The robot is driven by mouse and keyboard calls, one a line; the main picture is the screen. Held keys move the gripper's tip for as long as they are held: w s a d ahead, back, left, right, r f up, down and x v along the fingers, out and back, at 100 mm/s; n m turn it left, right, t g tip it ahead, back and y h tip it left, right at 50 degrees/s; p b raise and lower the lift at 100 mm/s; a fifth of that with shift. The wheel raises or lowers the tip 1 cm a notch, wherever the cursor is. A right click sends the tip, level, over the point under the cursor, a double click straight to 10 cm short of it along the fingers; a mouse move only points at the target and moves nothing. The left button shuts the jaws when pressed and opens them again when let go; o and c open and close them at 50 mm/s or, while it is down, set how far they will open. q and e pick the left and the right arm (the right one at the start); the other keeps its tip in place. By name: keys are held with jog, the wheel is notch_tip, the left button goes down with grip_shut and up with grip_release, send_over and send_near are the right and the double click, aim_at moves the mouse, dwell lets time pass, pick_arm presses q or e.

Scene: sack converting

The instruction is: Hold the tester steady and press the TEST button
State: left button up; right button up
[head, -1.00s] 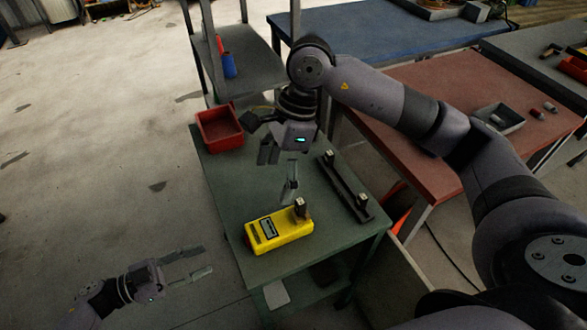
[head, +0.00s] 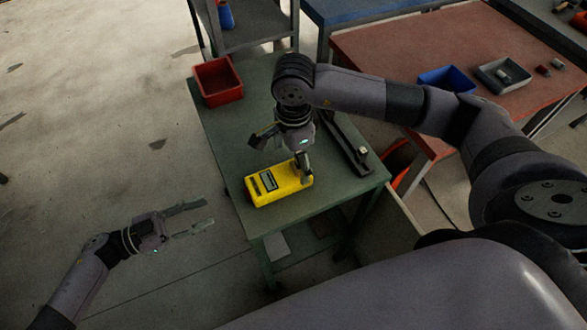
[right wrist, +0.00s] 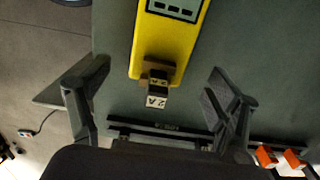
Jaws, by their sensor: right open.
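The yellow tester (head: 278,184) lies flat on the green table (head: 222,133), its dark display facing up. It also shows in the right wrist view (right wrist: 146,45), with a small block marked "2A" (right wrist: 157,102) at its near end. I cannot make out the TEST button. My right gripper (head: 280,152) is open above the tester's right end. In the right wrist view its fingers stand apart on either side of the block, touching nothing that I can see. My left gripper (head: 211,214) is open and empty, left of the table over the floor.
A dark rail (head: 345,145) lies on the table right of the tester. A red bin (head: 218,82) stands at the table's far left corner. A red-topped bench (head: 400,50) with a blue bin (head: 447,79) and a grey tray (head: 503,76) is at right.

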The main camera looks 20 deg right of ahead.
aim_at(294, 167)
jog(key=shift+f, duration=2.8)
jog(key=shift+c, duration=0.2)
jog(key=c, duration=1.5)
pick_arm(q)
grip_shut()
pick_arm(e)
jog(key=shift+o, duration=0.2)
